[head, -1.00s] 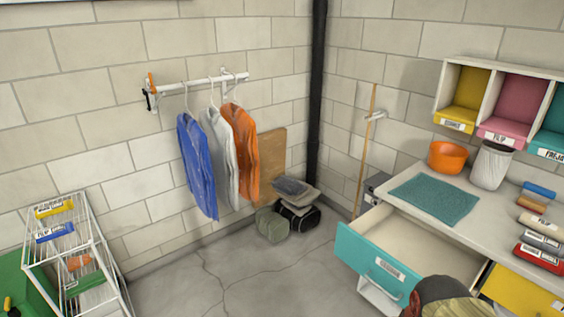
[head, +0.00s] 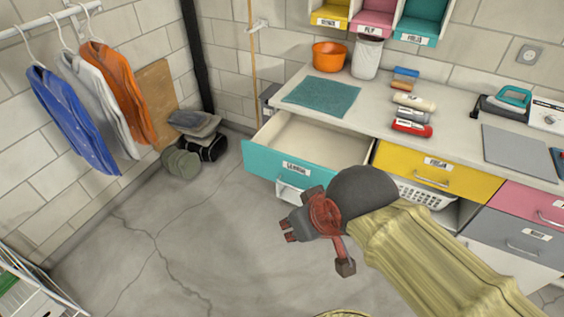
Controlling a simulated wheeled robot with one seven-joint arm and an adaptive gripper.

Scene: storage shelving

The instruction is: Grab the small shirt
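Three long-sleeved shirts hang side by side on hangers from a white wall rail (head: 40,22) at the upper left of the head view: a blue shirt (head: 72,122), a pale grey shirt (head: 97,100) and an orange shirt (head: 117,90). They overlap, the blue one nearest. I cannot tell which one is small. My gripper (head: 296,226), dark with red parts, is near the picture's middle, in front of the open teal drawer and well right of the shirts. It touches no shirt. Its fingers are too small and turned to show whether they are open.
The open teal drawer (head: 280,171) juts from the counter (head: 430,135). Folded cloths and bags (head: 195,140) lie on the floor in the corner by a black pipe (head: 196,60). A white wire rack (head: 30,285) stands lower left. The floor between is clear.

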